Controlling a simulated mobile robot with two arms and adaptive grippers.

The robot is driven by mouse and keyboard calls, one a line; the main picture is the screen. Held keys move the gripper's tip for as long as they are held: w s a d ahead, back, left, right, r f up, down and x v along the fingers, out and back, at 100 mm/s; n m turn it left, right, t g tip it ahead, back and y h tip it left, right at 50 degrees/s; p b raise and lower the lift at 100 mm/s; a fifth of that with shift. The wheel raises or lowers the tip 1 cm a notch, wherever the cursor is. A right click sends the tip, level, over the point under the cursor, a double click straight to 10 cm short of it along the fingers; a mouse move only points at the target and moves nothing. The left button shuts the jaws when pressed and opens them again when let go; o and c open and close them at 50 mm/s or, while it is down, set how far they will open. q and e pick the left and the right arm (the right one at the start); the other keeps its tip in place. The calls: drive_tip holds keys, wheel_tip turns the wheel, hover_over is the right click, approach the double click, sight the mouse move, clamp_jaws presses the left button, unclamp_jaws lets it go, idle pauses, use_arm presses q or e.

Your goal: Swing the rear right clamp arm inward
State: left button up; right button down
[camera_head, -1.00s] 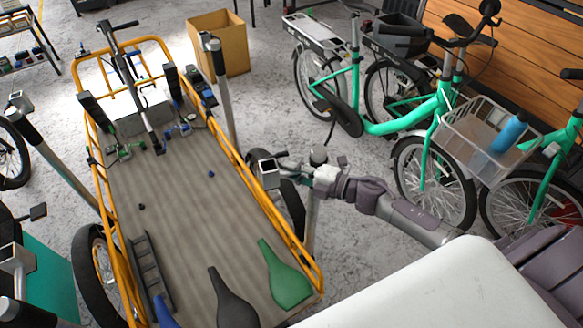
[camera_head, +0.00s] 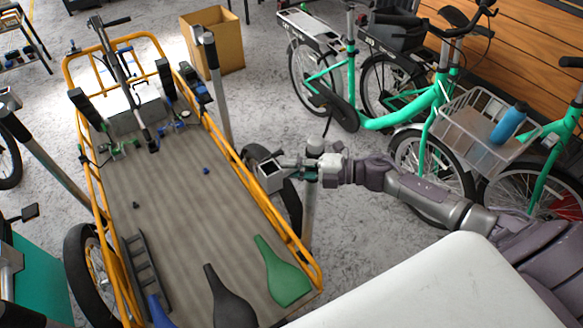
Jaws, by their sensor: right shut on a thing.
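A grey post (camera_head: 309,212) stands just outside the right rail of the yellow cargo bike, near its close end. A clamp arm with a square dark-faced head (camera_head: 269,175) reaches left from the post top, its head beside the bike's right rail. My right gripper (camera_head: 298,163) comes in from the right and is shut on the clamp arm near the post top; its fingers partly hide the arm. The bike's flat grey bed (camera_head: 180,205) has a yellow tube frame. Another upright post with a clamp (camera_head: 217,85) stands farther along the right side. My left gripper is not in view.
Green and dark bottle-shaped pieces (camera_head: 282,272) lie at the bed's near end beside a black ladder-like part (camera_head: 147,270). A slanted post (camera_head: 45,160) stands left. Teal bikes (camera_head: 425,105) stand right, close behind my right arm. A cardboard box (camera_head: 213,42) stands behind.

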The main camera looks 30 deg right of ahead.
drive_tip(key=c, duration=1)
unclamp_jaws()
drive_tip(key=shift+s, duration=0.1)
drive_tip(key=v, duration=1.2)
drive_tip(key=shift+f, duration=0.1)
